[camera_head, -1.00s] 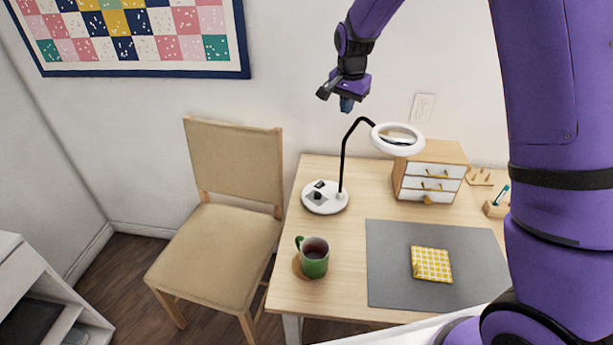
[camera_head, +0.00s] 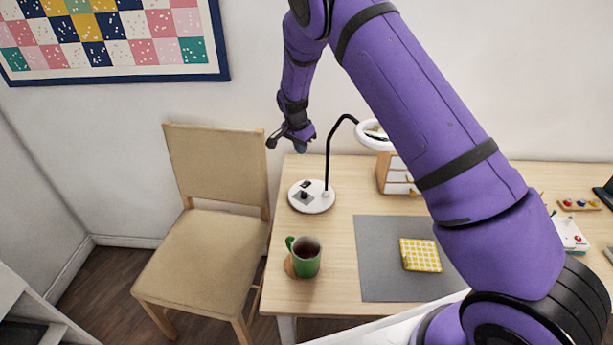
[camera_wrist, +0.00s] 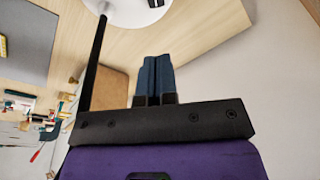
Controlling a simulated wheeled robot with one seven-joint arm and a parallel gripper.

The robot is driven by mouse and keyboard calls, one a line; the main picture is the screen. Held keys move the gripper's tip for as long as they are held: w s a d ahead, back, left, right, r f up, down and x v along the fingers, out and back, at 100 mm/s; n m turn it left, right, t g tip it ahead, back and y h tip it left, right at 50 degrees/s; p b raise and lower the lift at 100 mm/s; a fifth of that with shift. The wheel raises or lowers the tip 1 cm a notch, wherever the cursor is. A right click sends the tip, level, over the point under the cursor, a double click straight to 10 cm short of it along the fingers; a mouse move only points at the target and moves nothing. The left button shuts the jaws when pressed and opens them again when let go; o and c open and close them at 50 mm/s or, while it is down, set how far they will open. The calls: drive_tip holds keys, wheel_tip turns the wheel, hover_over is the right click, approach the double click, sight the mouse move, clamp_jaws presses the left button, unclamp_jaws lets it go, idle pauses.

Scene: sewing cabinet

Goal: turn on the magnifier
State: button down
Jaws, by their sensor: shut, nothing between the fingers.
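The magnifier lamp stands on the back left of the desk. Its round white base (camera_head: 311,197) carries a grey plate with a dark switch or knob (camera_head: 304,192). A black bent stem (camera_head: 328,155) rises to a white ring head (camera_head: 372,134), partly hidden behind my arm. In the wrist view the white base (camera_wrist: 145,10) shows at the top edge, and the black stem (camera_wrist: 92,70) runs down the left. My gripper (camera_head: 300,147) is shut and empty, above and behind the base, left of the stem. Its closed blue fingertips (camera_wrist: 155,62) point toward the base in the wrist view.
A green mug (camera_head: 305,258) sits on a coaster at the desk's front left. A yellow checked cloth (camera_head: 420,255) lies on a grey mat (camera_head: 375,280). A small drawer box (camera_head: 393,178) is partly hidden by my arm. A chair (camera_head: 205,250) stands left of the desk.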

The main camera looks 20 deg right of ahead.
sight(308, 181)
drive_tip(key=shift+f, duration=0.1)
drive_tip(key=f, duration=0.4)
drive_tip(key=w+d+f, duration=0.1)
drive_tip(key=f, duration=0.4)
drive_tip(key=d+f, duration=0.1)
drive_tip(key=f, duration=0.3)
drive_tip(key=shift+w+d+f, duration=0.1)
drive_tip(key=shift+w+f, duration=0.15)
drive_tip(key=shift+w, duration=0.05)
drive_tip(key=shift+d+f, duration=0.1)
